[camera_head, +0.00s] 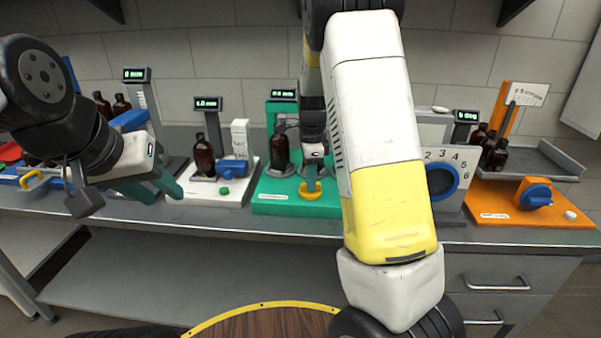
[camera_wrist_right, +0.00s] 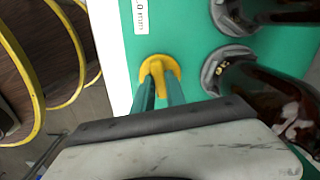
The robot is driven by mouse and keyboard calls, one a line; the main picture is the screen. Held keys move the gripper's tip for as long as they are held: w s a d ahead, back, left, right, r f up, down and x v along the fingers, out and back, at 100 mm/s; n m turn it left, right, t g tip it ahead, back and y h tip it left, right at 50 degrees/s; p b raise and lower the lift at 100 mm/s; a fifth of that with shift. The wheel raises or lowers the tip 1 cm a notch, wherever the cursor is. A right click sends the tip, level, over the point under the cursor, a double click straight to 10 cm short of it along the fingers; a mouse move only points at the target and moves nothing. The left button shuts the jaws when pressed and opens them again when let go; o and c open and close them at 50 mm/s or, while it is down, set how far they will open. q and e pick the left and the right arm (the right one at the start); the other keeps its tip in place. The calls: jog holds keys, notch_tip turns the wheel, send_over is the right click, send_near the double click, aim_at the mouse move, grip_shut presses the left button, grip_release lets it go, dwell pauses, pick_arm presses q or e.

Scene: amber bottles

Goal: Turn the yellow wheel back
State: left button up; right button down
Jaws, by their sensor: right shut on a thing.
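The yellow wheel (camera_head: 312,194) sits at the front of the green station (camera_head: 265,208), below an amber bottle (camera_head: 281,150). My right gripper (camera_head: 311,178) reaches down to it and is shut on its raised middle bar. In the right wrist view, the yellow wheel (camera_wrist_right: 171,62) shows between and around the tips of my right gripper's teal fingers (camera_wrist_right: 159,82).
A white station with a blue valve (camera_head: 233,168) and bottle (camera_head: 204,155) stands left of the green one. A numbered dial panel (camera_head: 452,178) and an orange station (camera_head: 520,215) stand right. In the right wrist view, two bottles (camera_wrist_right: 268,95) stand close beside my gripper.

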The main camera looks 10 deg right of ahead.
jog(key=shift+m, duration=1.1)
jog(key=c, duration=1.4)
grip_release()
jog(key=shift+o, duration=0.2)
jog(key=shift+r, duration=0.1)
notch_tip(320, 180, up, 8)
jog(key=shift+f, duration=0.25)
jog(key=shift+r, duration=0.1)
